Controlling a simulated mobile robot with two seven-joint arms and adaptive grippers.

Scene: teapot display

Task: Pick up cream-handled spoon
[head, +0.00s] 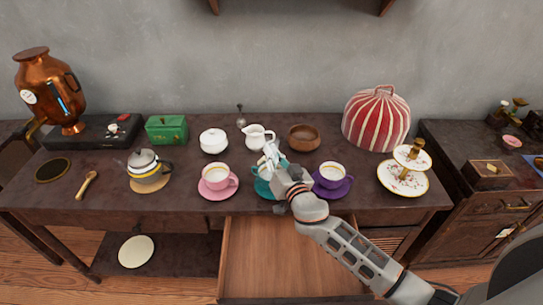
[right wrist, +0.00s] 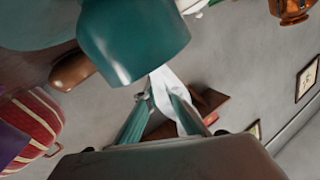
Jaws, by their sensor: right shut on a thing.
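My right gripper (head: 272,155) reaches over the teal cup and saucer (head: 262,188) at the middle of the table. It is shut on a whitish, elongated thing (right wrist: 168,88), seen between the fingers in the right wrist view. I cannot tell for sure whether this is the cream-handled spoon; the grip hides part of it. The teal cup (right wrist: 135,40) looms close to the fingers in the right wrist view, and my gripper covers much of it in the head view. A light wooden spoon (head: 86,185) lies on the table at the far left. My left gripper is not in view.
A pink cup (head: 216,176) and a purple-saucer cup (head: 333,176) flank the teal one. A white creamer (head: 256,137), a brown bowl (head: 304,137) and a striped tea cosy (head: 376,120) stand behind. A drawer (head: 285,250) is open below the table front.

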